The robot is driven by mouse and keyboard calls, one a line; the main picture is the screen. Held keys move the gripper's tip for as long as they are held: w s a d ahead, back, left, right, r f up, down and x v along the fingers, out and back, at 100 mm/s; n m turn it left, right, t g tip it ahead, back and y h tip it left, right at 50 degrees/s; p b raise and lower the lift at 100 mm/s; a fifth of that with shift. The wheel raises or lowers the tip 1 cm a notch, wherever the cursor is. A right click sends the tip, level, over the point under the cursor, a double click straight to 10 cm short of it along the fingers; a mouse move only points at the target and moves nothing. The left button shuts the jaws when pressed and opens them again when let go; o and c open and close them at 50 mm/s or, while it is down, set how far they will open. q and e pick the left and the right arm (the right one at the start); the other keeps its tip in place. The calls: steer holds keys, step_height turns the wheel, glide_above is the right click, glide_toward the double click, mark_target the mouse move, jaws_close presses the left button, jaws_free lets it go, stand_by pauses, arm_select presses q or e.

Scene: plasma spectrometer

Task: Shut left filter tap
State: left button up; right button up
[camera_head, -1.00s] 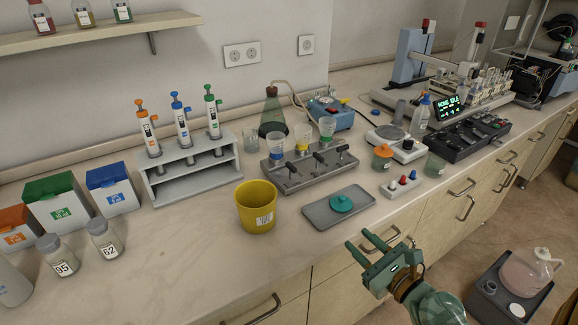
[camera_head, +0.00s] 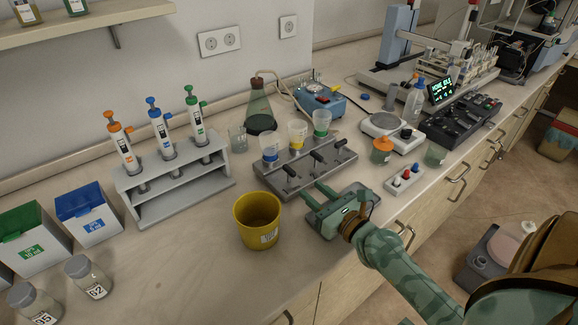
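The grey filter manifold (camera_head: 262,169) stands mid-bench with three cups, marked blue (camera_head: 269,149), yellow (camera_head: 298,134) and green (camera_head: 321,123). Each has a black tap lever on the front. The left filter tap (camera_head: 289,171) is below the blue-marked cup; its exact lever angle is hard to tell. My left gripper is not in view.
A yellow bucket (camera_head: 246,233) stands left of my gripper. A button box (camera_head: 404,181) is to the right, and a pipette rack (camera_head: 128,180) is at left.

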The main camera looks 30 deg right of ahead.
mark_target(295, 176)
steer(key=w, duration=0.7)
steer(key=w+a, duration=0.1)
steer(key=w, duration=0.2)
steer(key=shift+w+p, duration=0.2)
steer(key=shift+p, duration=0.1)
jaws_close()
